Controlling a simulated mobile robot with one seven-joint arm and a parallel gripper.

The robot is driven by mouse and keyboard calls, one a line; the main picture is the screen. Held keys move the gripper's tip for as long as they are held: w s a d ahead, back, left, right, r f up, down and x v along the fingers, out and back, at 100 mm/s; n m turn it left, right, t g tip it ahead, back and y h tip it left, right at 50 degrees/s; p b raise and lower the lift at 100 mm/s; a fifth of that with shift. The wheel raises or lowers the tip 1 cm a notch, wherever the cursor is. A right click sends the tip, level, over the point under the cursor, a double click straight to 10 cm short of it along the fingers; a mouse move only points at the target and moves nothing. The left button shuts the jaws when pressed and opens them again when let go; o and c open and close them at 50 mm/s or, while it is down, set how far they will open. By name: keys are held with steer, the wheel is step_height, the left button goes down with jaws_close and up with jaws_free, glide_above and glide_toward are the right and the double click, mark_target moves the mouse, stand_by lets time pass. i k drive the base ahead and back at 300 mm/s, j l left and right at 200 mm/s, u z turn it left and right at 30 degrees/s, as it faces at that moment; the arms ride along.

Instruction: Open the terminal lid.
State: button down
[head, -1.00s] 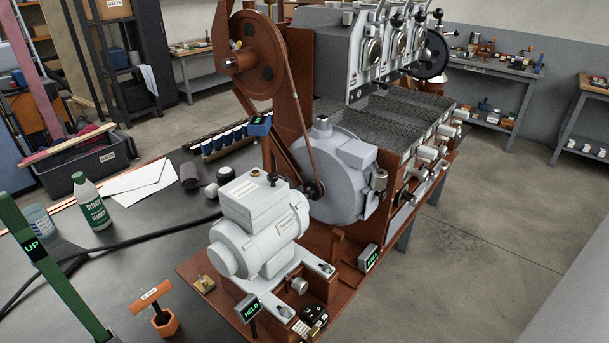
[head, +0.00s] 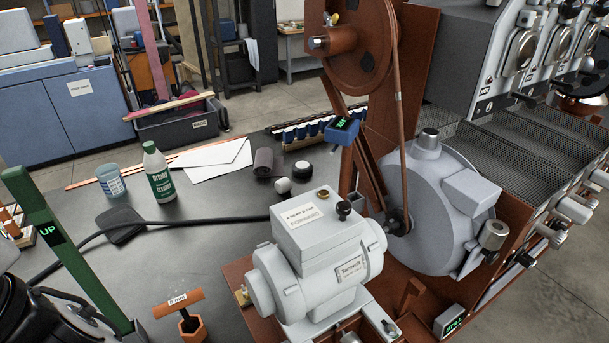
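The pale grey motor (head: 315,275) stands on the rust-brown base in the lower middle of the head view. The terminal box (head: 325,238) sits on top of the motor. Its lid (head: 322,216) lies flat and closed over the box, with a label on it. A brass-coloured screw (head: 323,194) and a black knob (head: 344,208) are on the lid's far and right side. The inside of the box is hidden. I cannot make out my gripper's fingers anywhere in this view.
A black cable (head: 160,224) runs across the dark bench to the motor. A green post marked UP (head: 45,225) and dark machinery (head: 20,310) stand at left. A belt wheel (head: 360,45) and round grey housing (head: 440,215) rise behind the motor. An orange-handled tool (head: 180,303) stands in front.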

mark_target(313, 223)
steer(key=k+j, duration=0.15)
steer(key=j, duration=0.2)
steer(key=k+j+u, duration=0.1)
steer(key=j, duration=0.25)
steer(key=k+j+u, duration=0.1)
steer(key=k+j, duration=0.3)
steer(key=j, duration=0.35)
steer(key=i+l, duration=0.3)
steer(key=i, duration=0.15)
